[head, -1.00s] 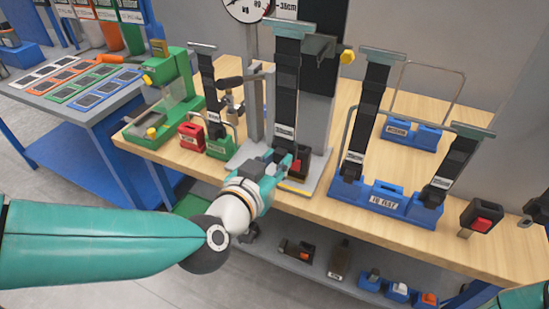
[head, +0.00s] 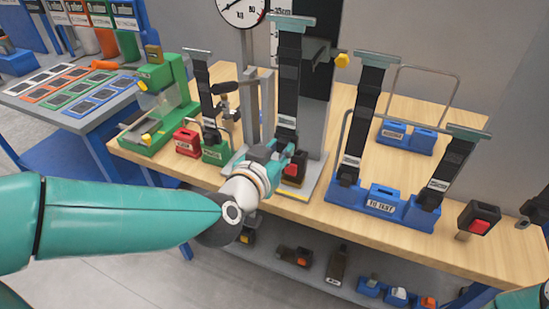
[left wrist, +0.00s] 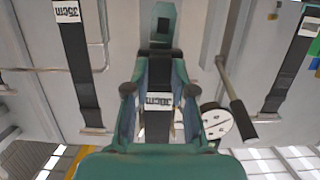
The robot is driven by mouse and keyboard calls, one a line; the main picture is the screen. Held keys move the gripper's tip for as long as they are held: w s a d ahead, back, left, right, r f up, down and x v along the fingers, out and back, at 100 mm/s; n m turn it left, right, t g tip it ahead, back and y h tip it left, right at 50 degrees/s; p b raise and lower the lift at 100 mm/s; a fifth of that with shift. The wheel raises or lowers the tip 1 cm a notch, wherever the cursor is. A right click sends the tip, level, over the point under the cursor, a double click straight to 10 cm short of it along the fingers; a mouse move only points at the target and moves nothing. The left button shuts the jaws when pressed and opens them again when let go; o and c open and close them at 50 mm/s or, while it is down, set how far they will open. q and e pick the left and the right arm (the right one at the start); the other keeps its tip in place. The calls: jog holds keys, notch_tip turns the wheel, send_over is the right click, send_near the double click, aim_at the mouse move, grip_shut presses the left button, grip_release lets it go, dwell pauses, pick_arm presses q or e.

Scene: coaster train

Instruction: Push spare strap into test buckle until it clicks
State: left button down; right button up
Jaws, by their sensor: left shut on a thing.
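A black strap (head: 288,88) with a white label hangs from a teal bar at the test stand in the head view. My left gripper (head: 280,152) is shut on the strap's lower part, just below the label. In the left wrist view the strap (left wrist: 158,122) with its 35cm label runs between the two fingers of the gripper (left wrist: 160,95). The test buckle (head: 294,168), black with a red button, stands on the grey stand base right beside the fingers. The strap's lower tip is hidden by the gripper, so I cannot tell whether it is in the buckle. My right gripper does not show clearly.
A blue rack (head: 381,199) labelled TO TEST holds two upright straps right of the stand. A loose black and red buckle (head: 479,218) sits at the bench's right. A green fixture (head: 160,105) and a red block (head: 187,142) stand left. A gauge (head: 241,8) is above.

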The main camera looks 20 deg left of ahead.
aim_at(285, 138)
pick_arm(q)
jog(key=shift+r+x, duration=0.25)
jog(key=shift+x, duration=0.7)
jog(key=shift+r+x, duration=0.2)
jog(key=shift+x, duration=0.8)
jog(key=shift+r+x, duration=0.25)
jog(key=shift+x, duration=0.7)
jog(key=shift+w+f+b, duration=0.3)
jog(key=shift+f+b, duration=0.1)
jog(key=shift+f, duration=0.1)
jog(key=shift+d+f+b, duration=0.1)
jog(key=shift+f+b, duration=2)
jog(key=shift+f, duration=0.45)
jog(key=c, duration=0.9)
grip_release()
jog(key=shift+s, duration=0.1)
jog(key=v, duration=1.2)
